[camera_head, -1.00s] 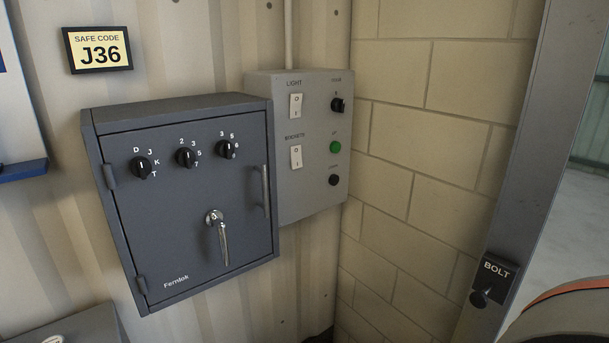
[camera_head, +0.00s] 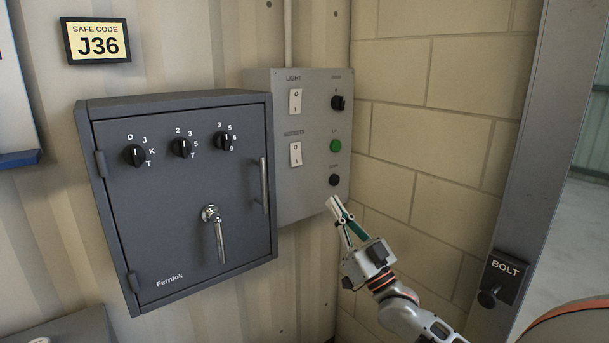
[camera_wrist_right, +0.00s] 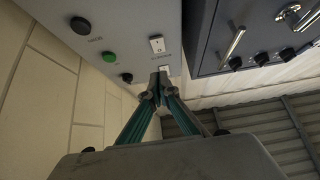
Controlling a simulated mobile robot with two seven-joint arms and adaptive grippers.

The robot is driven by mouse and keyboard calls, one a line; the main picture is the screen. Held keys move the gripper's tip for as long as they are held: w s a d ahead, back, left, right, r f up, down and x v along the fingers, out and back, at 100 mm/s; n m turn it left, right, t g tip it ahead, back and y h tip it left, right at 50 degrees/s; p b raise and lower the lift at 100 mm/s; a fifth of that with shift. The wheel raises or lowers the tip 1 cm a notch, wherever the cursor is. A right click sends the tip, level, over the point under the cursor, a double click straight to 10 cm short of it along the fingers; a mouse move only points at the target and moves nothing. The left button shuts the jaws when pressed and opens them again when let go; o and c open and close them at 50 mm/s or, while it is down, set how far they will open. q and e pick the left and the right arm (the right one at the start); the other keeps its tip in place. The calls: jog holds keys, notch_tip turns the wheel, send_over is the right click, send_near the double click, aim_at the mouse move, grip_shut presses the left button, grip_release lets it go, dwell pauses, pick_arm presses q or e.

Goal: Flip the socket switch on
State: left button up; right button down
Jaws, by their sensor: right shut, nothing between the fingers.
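The socket switch (camera_head: 295,154) is the lower white rocker on the grey control panel (camera_head: 313,200), marked 0 at the top and I at the bottom. I cannot tell which half is pressed in. My right gripper (camera_head: 334,205) is shut and empty, below and to the right of the switch, near the panel's lower right corner and apart from the switch. In the right wrist view, upside down, the socket switch (camera_wrist_right: 157,44) shows beyond the gripper tips (camera_wrist_right: 158,78). My left gripper is not in view.
The light switch (camera_head: 295,101) is above the socket switch. A black knob (camera_head: 338,103), a green button (camera_head: 335,146) and a black button (camera_head: 334,180) line the panel's right side. A grey safe (camera_head: 175,240) with a handle juts out at left. A block wall (camera_head: 420,130) stands at right.

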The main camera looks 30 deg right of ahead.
jog(key=p, duration=0.2)
send_near(297, 159)
notch_tip(297, 159, up, 5)
jog(key=shift+w+a+f, duration=0.1)
jog(key=shift+w+f, duration=0.1)
jog(key=shift+w, duration=0.55)
jog(key=shift+w+f, duration=0.25)
jog(key=shift+w, duration=0.5)
jog(key=shift+w+a+f, duration=0.1)
jog(key=shift+w+f, duration=0.1)
jog(key=shift+w, duration=0.55)
